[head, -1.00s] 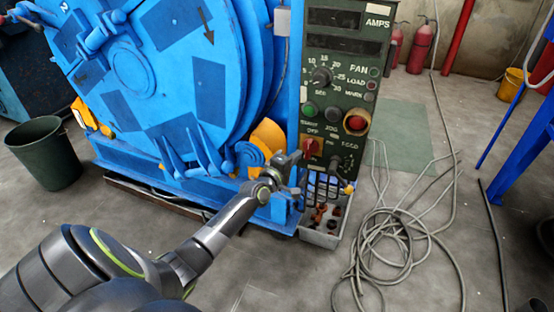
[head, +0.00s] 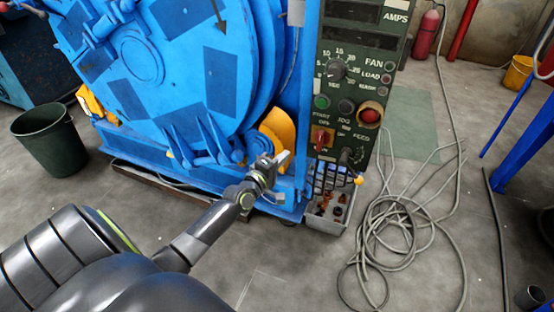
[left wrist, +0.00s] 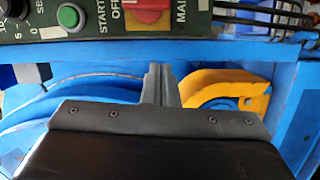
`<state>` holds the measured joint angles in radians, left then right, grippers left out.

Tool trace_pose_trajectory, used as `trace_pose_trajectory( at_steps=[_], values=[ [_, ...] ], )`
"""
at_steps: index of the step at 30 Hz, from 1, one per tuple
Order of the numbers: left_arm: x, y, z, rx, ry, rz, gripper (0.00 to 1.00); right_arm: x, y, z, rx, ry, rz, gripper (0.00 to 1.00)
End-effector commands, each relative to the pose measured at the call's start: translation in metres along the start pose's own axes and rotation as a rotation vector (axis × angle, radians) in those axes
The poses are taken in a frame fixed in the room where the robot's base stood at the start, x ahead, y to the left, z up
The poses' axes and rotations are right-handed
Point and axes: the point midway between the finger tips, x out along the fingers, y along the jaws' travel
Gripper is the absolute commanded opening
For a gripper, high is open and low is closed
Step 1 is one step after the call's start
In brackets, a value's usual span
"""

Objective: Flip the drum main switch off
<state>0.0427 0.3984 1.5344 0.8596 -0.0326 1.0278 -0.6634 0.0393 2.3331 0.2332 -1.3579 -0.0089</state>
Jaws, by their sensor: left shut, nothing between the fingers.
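The dark green control panel (head: 352,92) stands upright at the right of the blue drum (head: 160,75). Its main switch (head: 321,138) is a red knob on an orange-red plate at the panel's lower left. In the left wrist view the red switch (left wrist: 148,12) is cut by the top edge, beside "START" and "OFF" lettering; its exact setting is unclear. My left gripper (head: 283,159) is shut and empty, left of and a little below the switch, apart from it. Its closed fingers (left wrist: 158,84) point up toward the panel in the left wrist view. My right gripper is out of view.
A grey bin of small parts (head: 328,210) sits below the panel. Coiled grey cable (head: 390,240) lies on the floor to the right. A yellow part (head: 280,130) sits by the drum behind my gripper. A dark green bucket (head: 55,145) stands at left.

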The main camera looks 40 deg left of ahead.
Motion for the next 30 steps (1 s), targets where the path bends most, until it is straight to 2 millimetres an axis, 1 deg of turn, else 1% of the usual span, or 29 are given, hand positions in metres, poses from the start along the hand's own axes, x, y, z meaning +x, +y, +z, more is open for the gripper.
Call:
trace_pose_trajectory(
  at_steps=[1,3,7,25,28,30],
  values=[
    [-0.008,0.001,0.000,0.000,0.000,-0.001,0.00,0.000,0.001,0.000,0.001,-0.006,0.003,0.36],
    [-0.015,0.001,0.000,0.000,0.000,0.000,0.00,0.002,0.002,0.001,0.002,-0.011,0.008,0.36],
    [-0.023,0.000,0.000,0.000,0.000,0.001,0.00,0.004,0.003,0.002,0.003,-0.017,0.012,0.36],
    [-0.025,0.000,0.000,0.001,0.000,0.001,0.00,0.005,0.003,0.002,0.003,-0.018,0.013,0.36],
    [-0.030,-0.005,0.006,0.020,-0.013,-0.019,0.00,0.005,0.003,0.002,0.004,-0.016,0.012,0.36],
    [-0.040,-0.014,0.018,0.067,-0.043,-0.059,0.00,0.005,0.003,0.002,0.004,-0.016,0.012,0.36]
  ],
)
